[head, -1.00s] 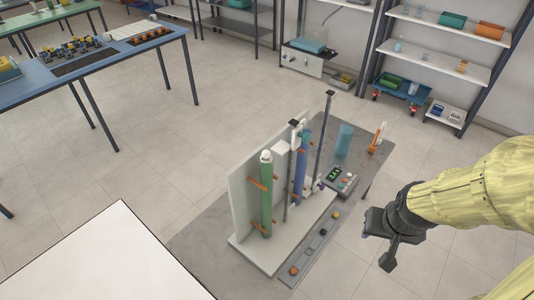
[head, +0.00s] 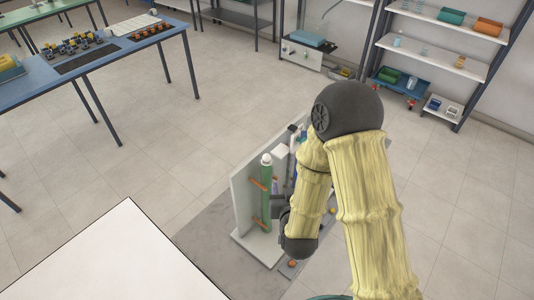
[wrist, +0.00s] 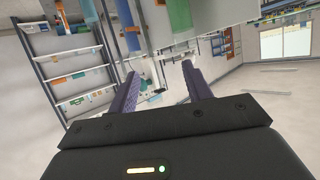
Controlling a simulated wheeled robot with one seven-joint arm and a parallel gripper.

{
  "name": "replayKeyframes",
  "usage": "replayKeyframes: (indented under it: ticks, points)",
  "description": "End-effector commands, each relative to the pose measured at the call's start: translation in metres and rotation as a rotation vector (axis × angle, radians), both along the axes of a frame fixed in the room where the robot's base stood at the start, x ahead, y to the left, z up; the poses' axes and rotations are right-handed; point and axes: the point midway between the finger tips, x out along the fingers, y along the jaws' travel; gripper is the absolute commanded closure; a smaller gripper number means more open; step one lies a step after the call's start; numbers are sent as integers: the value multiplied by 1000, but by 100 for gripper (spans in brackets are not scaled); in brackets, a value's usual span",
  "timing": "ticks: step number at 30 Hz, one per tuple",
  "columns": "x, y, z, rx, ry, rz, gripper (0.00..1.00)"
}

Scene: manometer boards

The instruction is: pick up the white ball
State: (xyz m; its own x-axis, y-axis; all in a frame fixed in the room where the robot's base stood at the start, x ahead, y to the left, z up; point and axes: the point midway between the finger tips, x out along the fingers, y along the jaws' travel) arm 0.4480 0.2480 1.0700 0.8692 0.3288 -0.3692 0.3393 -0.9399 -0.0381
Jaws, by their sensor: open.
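The white ball (head: 266,158) sits at the top of the upright green tube (head: 266,195) on the manometer board (head: 243,196) in the head view. I cannot make out the ball in the wrist view, where part of a green tube (wrist: 179,12) and a blue tube (wrist: 131,28) show at the top edge. My gripper (wrist: 158,84) is open, with nothing between its fingers. In the head view my arm hides most of the gripper; a part of it shows just right of the green tube, lower than the ball.
An orange ball (head: 292,264) lies by the board's base. Orange clips (head: 258,184) stick out from the board. A white tabletop (head: 115,262) is at the lower left, a blue table (head: 90,60) behind it. Shelves (head: 440,55) stand at the back right. Open floor lies between.

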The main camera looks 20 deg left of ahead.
Motion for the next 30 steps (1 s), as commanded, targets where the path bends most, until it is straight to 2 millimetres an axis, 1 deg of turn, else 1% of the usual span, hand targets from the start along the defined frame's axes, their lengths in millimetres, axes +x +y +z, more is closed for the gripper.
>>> replayKeyframes:
  ticks: [1,3,6,9,12,20,23,26,30]
  points:
    - [-8,9,3,5,-36,13,50]
    - [-18,19,7,19,-95,24,50]
    - [-30,29,12,34,-167,36,50]
    - [-36,33,16,43,-210,41,50]
    - [-39,35,17,47,-226,43,50]
    - [-38,35,17,48,-227,43,50]
    - [-34,36,17,47,-227,41,50]
    - [-23,41,16,49,-229,39,50]
    - [-2,49,15,48,-228,40,50]
